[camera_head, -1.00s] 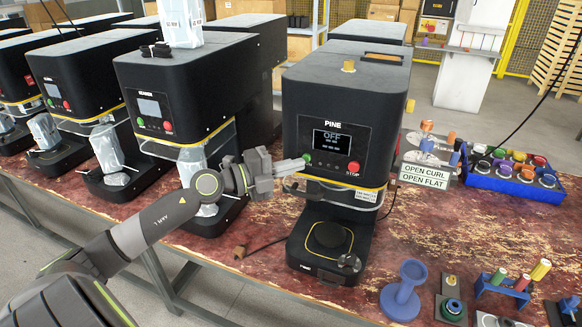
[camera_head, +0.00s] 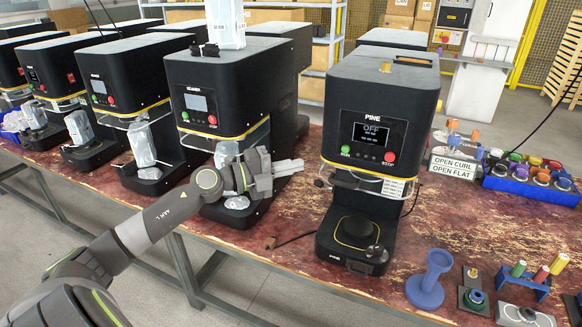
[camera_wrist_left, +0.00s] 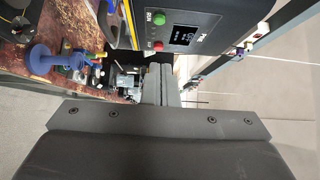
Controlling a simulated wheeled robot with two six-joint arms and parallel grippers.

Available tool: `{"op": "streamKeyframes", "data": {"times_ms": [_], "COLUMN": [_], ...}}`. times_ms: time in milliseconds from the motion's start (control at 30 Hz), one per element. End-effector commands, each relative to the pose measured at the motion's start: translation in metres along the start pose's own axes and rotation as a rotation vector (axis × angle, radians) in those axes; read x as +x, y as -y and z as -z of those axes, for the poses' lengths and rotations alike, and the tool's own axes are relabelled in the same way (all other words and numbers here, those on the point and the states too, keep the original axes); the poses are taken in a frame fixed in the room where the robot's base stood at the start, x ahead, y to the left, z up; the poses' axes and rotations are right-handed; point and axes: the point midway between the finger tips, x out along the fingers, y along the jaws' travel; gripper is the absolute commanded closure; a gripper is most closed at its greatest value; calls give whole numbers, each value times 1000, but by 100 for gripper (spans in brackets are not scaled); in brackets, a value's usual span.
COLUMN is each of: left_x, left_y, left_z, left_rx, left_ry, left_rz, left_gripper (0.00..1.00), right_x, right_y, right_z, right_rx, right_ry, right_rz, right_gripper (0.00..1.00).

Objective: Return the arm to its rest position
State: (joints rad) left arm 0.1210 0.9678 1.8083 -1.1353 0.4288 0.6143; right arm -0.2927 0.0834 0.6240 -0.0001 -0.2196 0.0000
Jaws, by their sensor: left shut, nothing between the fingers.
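My left arm (camera_head: 165,215) comes in from the left in the head view. Its gripper (camera_head: 300,166) is shut and empty, pointing right, in the gap between the PINE machine (camera_head: 378,150) and the seamer (camera_head: 215,95) to its left. The fingertips are apart from the PINE machine's front. In the left wrist view the shut fingers (camera_wrist_left: 160,86) show in the middle, with the PINE panel (camera_wrist_left: 183,36) above them. The PINE screen (camera_head: 371,134) reads OFF, with a green and a red button beside it. My right gripper is not in view.
A blue spool-shaped stand (camera_head: 427,282) and small tools stand at the table's front right. A blue tray (camera_head: 530,183) of coloured pots and an OPEN CURL / OPEN FLAT sign (camera_head: 452,167) are farther back. More machines line the left. Bare table (camera_head: 285,220) lies below the gripper.

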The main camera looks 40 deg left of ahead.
Motion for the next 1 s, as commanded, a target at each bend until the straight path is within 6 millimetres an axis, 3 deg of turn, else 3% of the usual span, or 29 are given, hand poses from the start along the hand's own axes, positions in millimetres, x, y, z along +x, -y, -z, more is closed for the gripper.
{"op": "streamKeyframes", "data": {"times_ms": [500,633,767,900,1000], "left_x": [0,-2,-14,-44,-71], "left_y": [0,-16,-73,-170,-241], "left_z": [0,-10,-41,-73,-82], "left_rx": [-1,-53,-220,-456,-605], "left_ry": [0,35,160,367,514], "left_rz": [0,8,29,35,20], "left_gripper": [100,100,100,100,100], "right_x": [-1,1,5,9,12], "right_y": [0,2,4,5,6], "right_z": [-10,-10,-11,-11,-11], "right_rx": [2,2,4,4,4], "right_ry": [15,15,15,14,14], "right_rz": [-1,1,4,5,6], "right_gripper": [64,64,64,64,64]}}
